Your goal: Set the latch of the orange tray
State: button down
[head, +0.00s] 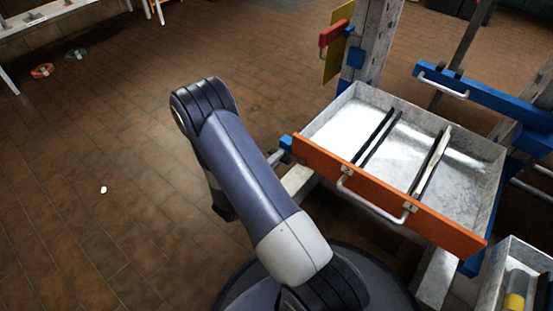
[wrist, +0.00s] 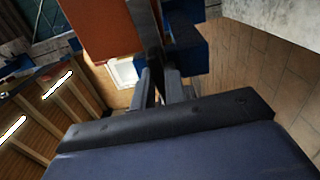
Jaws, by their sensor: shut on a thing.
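The orange tray (head: 390,196) is a grey metal drawer with an orange front, a pale bar handle (head: 372,204) and dark dividers inside. Its open top shows in the head view. A blue block (head: 286,142) sits at the left end of the orange front. In the wrist view the orange panel (wrist: 98,28) and blue block (wrist: 187,45) stand beyond my gripper (wrist: 160,76). Its fingers are shut on a dark, narrow piece between panel and block, apparently the tray's latch. The latch's exact position is hard to tell. In the head view my arm hides most of the gripper.
A post (head: 372,45) with a yellow plate (head: 338,45) and a red piece (head: 336,33) stands behind the tray. A blue bar (head: 490,96) with a handle is at right. Another container (head: 493,287) holds a yellow-ended cylinder (head: 515,300). The floor at left is mostly clear.

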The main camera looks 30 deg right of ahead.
jog(key=shift+m, duration=0.4)
jog(key=c, duration=1.4)
grip_release()
jog(key=shift+c, duration=0.2)
jog(key=shift+a, duration=0.1)
jog(key=p+v, duration=0.3)
jog(key=v, duration=0.7)
jog(key=shift+s+a, duration=0.15)
jog(key=shift+a, duration=0.15)
jog(key=b+x, duration=0.3)
jog(key=x, duration=0.8)
